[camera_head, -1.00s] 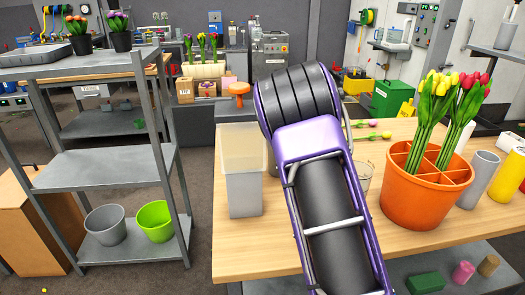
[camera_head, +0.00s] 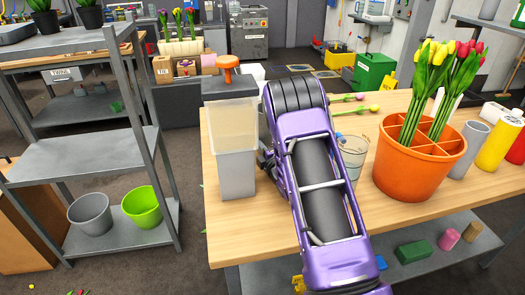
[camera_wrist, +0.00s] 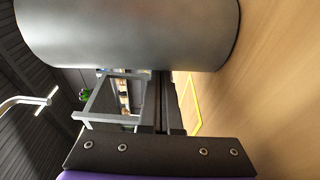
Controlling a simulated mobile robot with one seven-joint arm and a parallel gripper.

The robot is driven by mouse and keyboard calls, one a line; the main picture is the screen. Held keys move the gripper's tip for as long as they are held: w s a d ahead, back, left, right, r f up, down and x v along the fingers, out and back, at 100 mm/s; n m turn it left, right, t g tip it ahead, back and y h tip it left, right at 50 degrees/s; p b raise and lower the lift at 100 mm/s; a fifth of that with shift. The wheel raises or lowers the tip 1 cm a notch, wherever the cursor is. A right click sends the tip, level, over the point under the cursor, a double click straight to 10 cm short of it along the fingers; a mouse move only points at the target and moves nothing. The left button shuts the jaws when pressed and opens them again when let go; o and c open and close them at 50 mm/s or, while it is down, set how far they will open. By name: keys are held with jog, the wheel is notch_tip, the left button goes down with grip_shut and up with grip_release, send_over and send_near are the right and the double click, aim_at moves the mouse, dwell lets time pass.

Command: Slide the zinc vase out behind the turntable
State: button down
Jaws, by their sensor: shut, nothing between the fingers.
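A large smooth grey metal cylinder, which looks like the zinc vase (camera_wrist: 130,30), fills the top of the wrist view. It stands upright on the wooden table, which appears sideways there. My gripper (camera_wrist: 164,78) is shut and empty, its dark fingers pointing toward the vase's side; I cannot tell whether they touch it. In the head view my arm hides the gripper and most of what lies behind it. An orange divided pot (camera_head: 386,168) with yellow and red tulips stands right of my arm. I cannot make out a turntable for certain.
A translucent bin (camera_head: 236,172) stands on the wooden table (camera_head: 290,238) left of my arm. A clear cup (camera_head: 352,158) is close on its right. A grey cylinder (camera_head: 469,136) and yellow bottle (camera_head: 497,143) stand farther right. A yellow outline (camera_wrist: 194,105) marks the tabletop.

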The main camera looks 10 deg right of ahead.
jog(key=shift+w+a, duration=0.15)
jog(key=shift+w, duration=0.5)
jog(key=d, duration=0.5)
jog(key=s+d, duration=0.1)
jog(key=d, duration=0.1)
jog(key=shift+d, duration=0.3)
